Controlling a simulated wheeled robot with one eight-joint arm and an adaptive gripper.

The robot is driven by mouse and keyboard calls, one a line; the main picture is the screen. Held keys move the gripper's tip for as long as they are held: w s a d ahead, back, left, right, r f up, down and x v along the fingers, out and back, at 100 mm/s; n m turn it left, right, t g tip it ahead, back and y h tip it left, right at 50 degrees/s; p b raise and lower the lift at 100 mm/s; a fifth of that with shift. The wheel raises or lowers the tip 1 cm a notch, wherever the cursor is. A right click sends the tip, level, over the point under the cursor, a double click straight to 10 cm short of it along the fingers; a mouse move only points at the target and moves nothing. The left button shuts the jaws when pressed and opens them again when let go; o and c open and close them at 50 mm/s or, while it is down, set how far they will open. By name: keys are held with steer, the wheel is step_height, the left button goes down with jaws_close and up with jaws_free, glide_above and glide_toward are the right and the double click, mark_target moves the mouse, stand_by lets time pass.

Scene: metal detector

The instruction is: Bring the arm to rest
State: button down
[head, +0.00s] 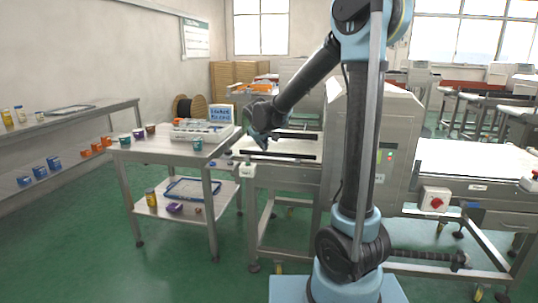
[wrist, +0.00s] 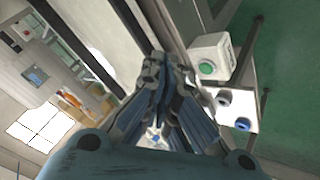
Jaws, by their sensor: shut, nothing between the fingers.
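My arm (head: 308,78) reaches from its upright column down and to the left in the head view. My gripper (head: 260,138) hangs at its end, in front of the near-left end of the conveyor (head: 285,150). In the wrist view my gripper (wrist: 162,68) has its fingers drawn together, with nothing between them. A white box with a green button (wrist: 207,66) is close to the right of the fingers there; it also shows in the head view (head: 248,168), just below the gripper.
A metal side table (head: 160,150) with several jars and a tray stands to the left. The metal detector housing (head: 398,140) stands behind my column. A red button box (head: 434,199) is on the right. Green floor is open at the front left.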

steer(key=s+d+m+g, duration=0.3)
steer(key=s+d+m, duration=0.1)
steer(key=s+d, duration=1.5)
steer(key=s+d+f+m+g, duration=0.1)
steer(key=s+f, duration=0.4)
steer(key=s, duration=0.6)
steer(key=s+d+f+m+g, duration=0.2)
steer(key=s+f, duration=0.3)
steer(key=s, duration=0.5)
steer(key=shift+s+d+f+m+y, duration=0.15)
steer(key=shift+s+d+m+y, duration=0.2)
steer(key=shift+d, duration=0.45)
steer(key=shift+w+f, duration=0.2)
steer(key=shift+w, duration=0.2)
